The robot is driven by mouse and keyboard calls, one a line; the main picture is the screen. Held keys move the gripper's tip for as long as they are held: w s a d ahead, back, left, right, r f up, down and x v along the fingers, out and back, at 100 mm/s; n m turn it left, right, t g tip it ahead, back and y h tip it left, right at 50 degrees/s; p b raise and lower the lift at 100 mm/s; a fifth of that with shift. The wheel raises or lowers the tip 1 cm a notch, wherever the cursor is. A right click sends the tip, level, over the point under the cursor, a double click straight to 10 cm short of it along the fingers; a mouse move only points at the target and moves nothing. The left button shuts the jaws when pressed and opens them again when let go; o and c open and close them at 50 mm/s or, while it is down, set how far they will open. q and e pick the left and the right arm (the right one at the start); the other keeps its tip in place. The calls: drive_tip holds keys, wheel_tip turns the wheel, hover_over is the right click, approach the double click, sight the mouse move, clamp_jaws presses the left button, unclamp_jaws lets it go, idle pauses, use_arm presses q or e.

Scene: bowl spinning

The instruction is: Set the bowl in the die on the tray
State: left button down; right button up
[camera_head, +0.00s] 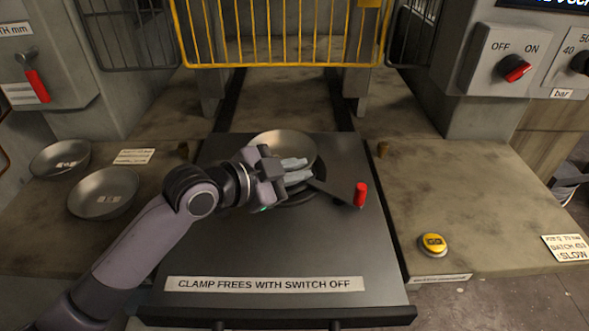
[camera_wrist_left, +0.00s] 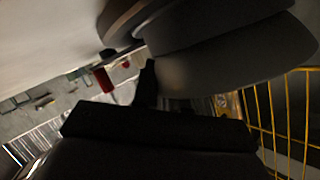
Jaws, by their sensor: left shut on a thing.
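My left gripper (camera_head: 296,170) is shut on the near rim of the bowl. In the wrist view the bowl (camera_wrist_left: 235,50) fills the upper right, in shadow. My right gripper is not in view.
A clamp lever with a red handle (camera_head: 361,194) stands right of the die. Two more bowls (camera_head: 103,192) (camera_head: 60,158) rest on the left bench. A yellow button (camera_head: 433,243) is on the right bench. A yellow wire guard (camera_head: 277,40) hangs behind.

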use_arm(q)
drive_tip(key=shift+a+f, duration=0.1)
drive_tip(key=shift+f, duration=0.45)
drive_tip(key=c, duration=1.2)
unclamp_jaws()
drive_tip(key=shift+f, duration=0.2)
drive_tip(key=shift+o, duration=0.2)
drive_tip(key=shift+r, duration=0.1)
drive_tip(key=shift+r, duration=0.4)
drive_tip(key=shift+s+a+r, duration=0.1)
drive_tip(key=shift+a+r, duration=0.05)
drive_tip(key=v, duration=1.1)
drive_tip(key=shift+r, duration=0.25)
drive_tip(key=shift+s+a+r, duration=0.15)
drive_tip(key=shift+r, duration=0.05)
